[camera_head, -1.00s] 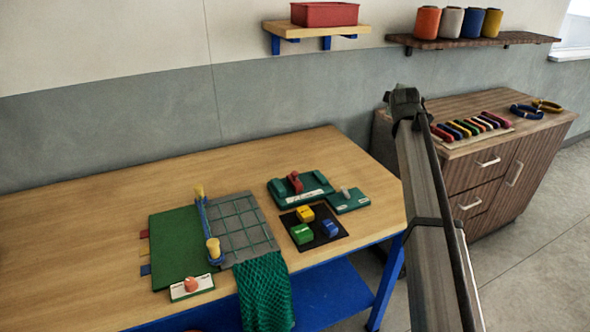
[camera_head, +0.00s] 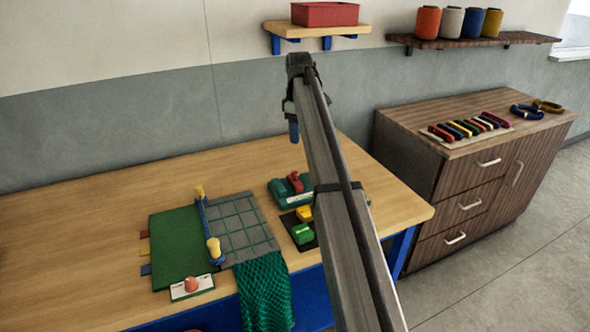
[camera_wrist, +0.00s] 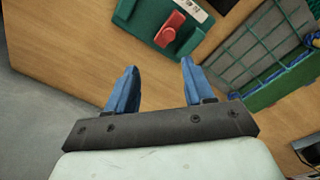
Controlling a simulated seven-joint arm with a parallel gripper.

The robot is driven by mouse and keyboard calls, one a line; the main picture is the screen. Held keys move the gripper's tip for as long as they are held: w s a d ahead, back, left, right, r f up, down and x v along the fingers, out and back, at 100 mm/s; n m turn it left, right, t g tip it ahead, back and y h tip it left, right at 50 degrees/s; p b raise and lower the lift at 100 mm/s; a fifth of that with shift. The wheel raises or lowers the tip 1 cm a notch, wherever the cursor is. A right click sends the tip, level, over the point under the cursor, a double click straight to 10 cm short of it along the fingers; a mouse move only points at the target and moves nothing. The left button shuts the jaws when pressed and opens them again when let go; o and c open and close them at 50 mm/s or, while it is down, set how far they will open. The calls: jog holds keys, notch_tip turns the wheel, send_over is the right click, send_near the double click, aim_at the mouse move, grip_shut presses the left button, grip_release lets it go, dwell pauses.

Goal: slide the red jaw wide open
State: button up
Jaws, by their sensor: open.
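The red jaw (camera_head: 295,182) sits on a green base (camera_head: 278,188) on the wooden table, partly hidden behind my arm in the head view. In the wrist view the red jaw (camera_wrist: 170,29) lies on the green base (camera_wrist: 140,18), ahead of the fingers and apart from them. My gripper (camera_wrist: 155,85) has its two blue fingers spread wide with nothing between them. In the head view a blue fingertip of my gripper (camera_head: 294,132) hangs above the back of the table, above and behind the red jaw.
A dark mat with a yellow block (camera_head: 304,213) and a green block (camera_head: 303,234) lies in front of the base. A grey grid board (camera_head: 240,226) with a green net (camera_head: 263,290) is to the left. A shelf with a red bin (camera_head: 325,14) is on the wall above.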

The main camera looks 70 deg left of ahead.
aim_at(295, 172)
jog(key=shift+h, duration=0.3)
jog(key=f, duration=0.9)
jog(key=s+f, duration=0.1)
jog(key=f, duration=0.3)
jog(key=shift+s+d+f, duration=0.1)
jog(key=shift+f, duration=0.25)
grip_shut()
